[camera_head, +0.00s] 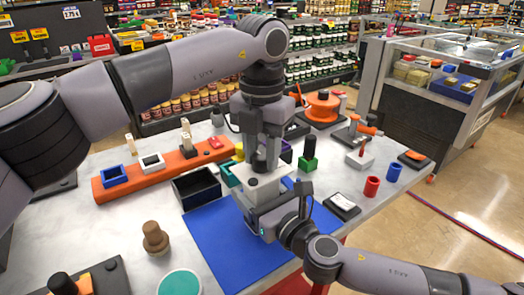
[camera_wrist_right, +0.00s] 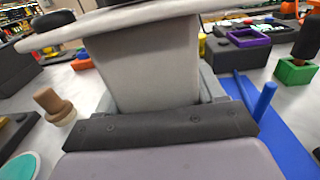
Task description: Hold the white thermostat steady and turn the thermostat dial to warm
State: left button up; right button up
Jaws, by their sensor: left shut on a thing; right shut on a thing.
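The white thermostat (camera_head: 268,188) stands over the blue mat in the middle of the table, its pale top plate showing between my two grippers. Its grey-white body (camera_wrist_right: 140,65) fills the upper middle of the right wrist view, under the plate edge. My left gripper (camera_head: 264,168) comes straight down from above and is shut on the thermostat dial, which its fingers hide. My right gripper (camera_head: 258,202) reaches in from the lower right and is shut on the thermostat body below the plate. The dial's marking cannot be seen.
The blue mat (camera_head: 210,245) lies around the thermostat. A black open box (camera_head: 196,190) is close on the left, and a green block (camera_head: 308,162) with a dark knob on the right. A brown knob (camera_head: 155,238) stands front left. Red (camera_head: 372,187) and blue cylinders (camera_head: 394,172) stand right.

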aim_at(261, 154)
dwell(0.3)
pick_arm(q)
jog(key=o, duration=1.1)
jog(key=shift+c, duration=0.2)
notch_tip(261, 154, up, 12)
pick_arm(e)
jog(key=o, duration=1.3)
jog(key=shift+s, duration=0.1)
